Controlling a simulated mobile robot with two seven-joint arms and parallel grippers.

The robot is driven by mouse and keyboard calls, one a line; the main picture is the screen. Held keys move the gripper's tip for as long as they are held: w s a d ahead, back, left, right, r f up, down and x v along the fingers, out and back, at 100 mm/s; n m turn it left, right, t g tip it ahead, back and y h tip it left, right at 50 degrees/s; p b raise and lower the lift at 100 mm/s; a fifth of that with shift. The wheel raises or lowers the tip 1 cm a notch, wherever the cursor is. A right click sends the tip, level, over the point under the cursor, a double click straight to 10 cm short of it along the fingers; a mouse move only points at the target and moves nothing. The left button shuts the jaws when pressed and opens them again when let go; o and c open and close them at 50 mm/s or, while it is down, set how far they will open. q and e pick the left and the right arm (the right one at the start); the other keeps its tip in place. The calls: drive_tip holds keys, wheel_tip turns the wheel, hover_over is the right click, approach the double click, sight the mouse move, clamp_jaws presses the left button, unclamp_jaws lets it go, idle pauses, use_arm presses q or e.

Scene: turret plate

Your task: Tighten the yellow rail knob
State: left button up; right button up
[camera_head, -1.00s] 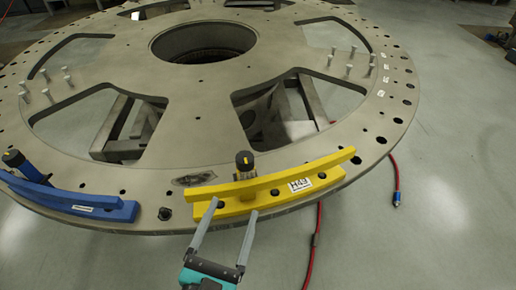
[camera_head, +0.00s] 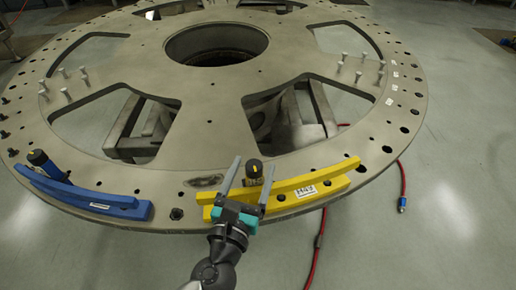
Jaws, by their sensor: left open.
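The yellow rail (camera_head: 314,181) lies along the near rim of the turret plate, with a white "H49" label on its right part. The black rail knob (camera_head: 254,168) with a yellow mark on top stands upright behind the rail, left of its middle. My left gripper (camera_head: 252,172) is open over the rail. Its two grey fingers reach to either side of the knob, one at its left and one at its right. I cannot tell whether they touch it. The teal gripper body hides part of the rail's left half. My right gripper is not in view.
The turret plate (camera_head: 205,100) is a big grey disc with large cutouts and rim holes. A blue rail (camera_head: 85,195) with its own black knob (camera_head: 38,158) sits at the left. Red hoses (camera_head: 318,245) hang or lie near the right side. Grey floor around is open.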

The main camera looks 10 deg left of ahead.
sight(257, 160)
use_arm(q)
drive_tip(key=shift+w+p, duration=0.4)
drive_tip(key=shift+w, duration=2)
clamp_jaws()
